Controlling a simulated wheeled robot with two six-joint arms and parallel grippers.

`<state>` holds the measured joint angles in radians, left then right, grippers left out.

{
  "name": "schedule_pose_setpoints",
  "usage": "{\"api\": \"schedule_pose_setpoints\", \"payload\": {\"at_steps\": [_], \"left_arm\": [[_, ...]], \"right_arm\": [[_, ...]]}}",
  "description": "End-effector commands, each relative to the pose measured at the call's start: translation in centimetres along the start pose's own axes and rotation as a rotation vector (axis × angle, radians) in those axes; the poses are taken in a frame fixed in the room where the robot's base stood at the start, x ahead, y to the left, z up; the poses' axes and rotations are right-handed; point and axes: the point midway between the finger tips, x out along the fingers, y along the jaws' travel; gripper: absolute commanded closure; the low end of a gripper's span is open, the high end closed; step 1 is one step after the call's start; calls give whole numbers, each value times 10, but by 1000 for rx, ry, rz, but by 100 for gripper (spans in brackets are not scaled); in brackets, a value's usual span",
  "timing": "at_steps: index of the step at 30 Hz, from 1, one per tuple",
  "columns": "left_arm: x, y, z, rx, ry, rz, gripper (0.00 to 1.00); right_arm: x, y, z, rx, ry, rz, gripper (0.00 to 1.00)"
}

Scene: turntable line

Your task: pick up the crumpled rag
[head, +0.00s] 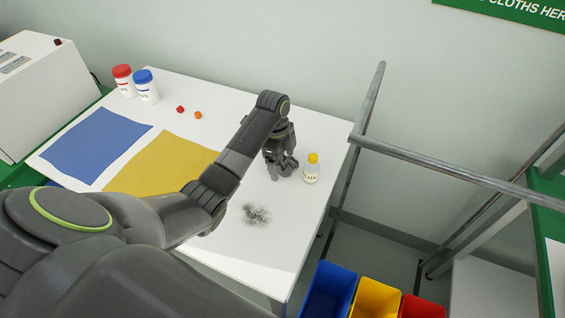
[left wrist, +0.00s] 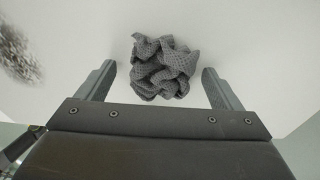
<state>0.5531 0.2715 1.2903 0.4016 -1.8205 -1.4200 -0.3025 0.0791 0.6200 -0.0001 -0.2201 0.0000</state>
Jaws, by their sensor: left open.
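The crumpled rag (left wrist: 164,68) is a grey, waffle-textured bundle on the white table. In the left wrist view it lies between the two fingers of my left gripper (left wrist: 160,82), which is open with a gap on each side of the rag. In the head view my left gripper (head: 281,170) points down at the table's right part, left of a small yellow-capped bottle. The rag is hard to tell apart from the dark gripper there. My right gripper is not in view.
A dark smudge (head: 256,214) marks the white table (head: 245,255). The yellow-capped bottle (head: 312,169) stands close to the gripper. Blue (head: 95,143) and yellow (head: 165,166) cloths lie left. Metal rails (head: 430,162) and coloured bins (head: 330,290) are beyond the right edge.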

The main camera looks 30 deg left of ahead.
Motion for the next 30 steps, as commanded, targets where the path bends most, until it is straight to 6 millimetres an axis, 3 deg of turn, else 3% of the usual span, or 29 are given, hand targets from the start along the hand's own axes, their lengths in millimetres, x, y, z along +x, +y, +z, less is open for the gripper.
{"api": "schedule_pose_setpoints", "payload": {"at_steps": [4, 15, 30], "left_arm": [[0, 0, 0, 0, 0, 0, 14], [0, 0, 0, -1, 0, -1, 61], [-3, 0, 0, -1, -1, -2, 64]], "right_arm": [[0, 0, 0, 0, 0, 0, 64], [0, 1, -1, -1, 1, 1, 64], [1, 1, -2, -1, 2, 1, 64]]}}
